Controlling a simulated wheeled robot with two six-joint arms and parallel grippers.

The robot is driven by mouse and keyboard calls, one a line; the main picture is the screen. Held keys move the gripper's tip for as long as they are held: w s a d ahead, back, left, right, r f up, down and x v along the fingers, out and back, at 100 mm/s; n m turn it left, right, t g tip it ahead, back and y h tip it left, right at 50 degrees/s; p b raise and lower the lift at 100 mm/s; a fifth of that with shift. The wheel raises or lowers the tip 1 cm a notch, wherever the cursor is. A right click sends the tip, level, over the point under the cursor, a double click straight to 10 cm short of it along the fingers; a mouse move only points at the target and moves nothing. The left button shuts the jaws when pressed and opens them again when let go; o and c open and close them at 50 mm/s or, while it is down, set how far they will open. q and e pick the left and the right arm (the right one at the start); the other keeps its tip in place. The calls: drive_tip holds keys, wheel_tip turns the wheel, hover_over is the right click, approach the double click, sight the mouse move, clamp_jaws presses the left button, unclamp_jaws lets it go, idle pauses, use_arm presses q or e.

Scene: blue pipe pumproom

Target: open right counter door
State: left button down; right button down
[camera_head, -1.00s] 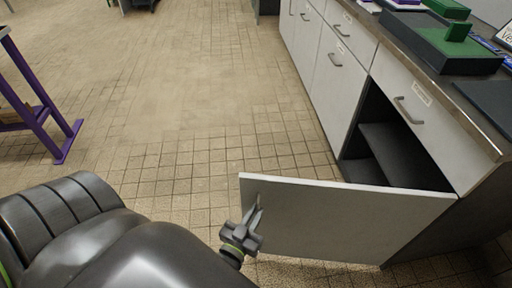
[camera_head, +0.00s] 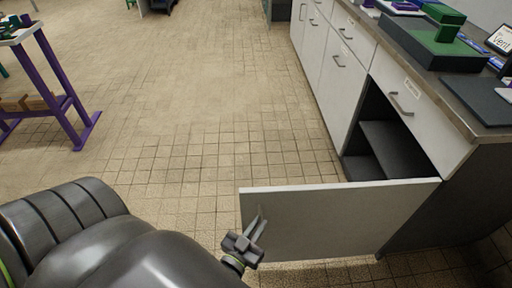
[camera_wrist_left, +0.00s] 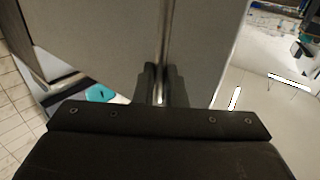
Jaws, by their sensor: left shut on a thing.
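The right counter door (camera_head: 330,222) is a pale grey panel that stands wide open, swung out from the counter's right end. My left gripper (camera_head: 258,228) is at the door's outer face near its free left end. In the left wrist view the gripper's dark fingers (camera_wrist_left: 160,85) are shut around a shiny vertical bar, the door handle (camera_wrist_left: 163,40). The handle is hard to make out in the head view. The open compartment (camera_head: 385,145) shows a dark inside with a shelf. My right gripper is not in view.
The white counter (camera_head: 335,60) runs along the right, with a closed drawer (camera_head: 400,95) above the opening. Green and black items (camera_head: 440,40) lie on its top. A purple-legged stand (camera_head: 65,90) is at the left. The tiled floor between is clear.

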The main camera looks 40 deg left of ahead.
use_arm(q)
drive_tip(key=shift+w+d+r, duration=0.1)
drive_tip(key=shift+w+d, duration=0.1)
drive_tip(key=shift+w, duration=0.05)
drive_tip(key=c, duration=1.9)
unclamp_jaws()
drive_tip(key=o, duration=0.4)
drive_tip(key=shift+w+d, duration=0.2)
drive_tip(key=shift+w, duration=0.05)
drive_tip(key=shift+s+a, duration=0.1)
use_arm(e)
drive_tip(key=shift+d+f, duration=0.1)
use_arm(q)
drive_tip(key=shift+s+a, duration=0.1)
drive_tip(key=shift+s, duration=0.1)
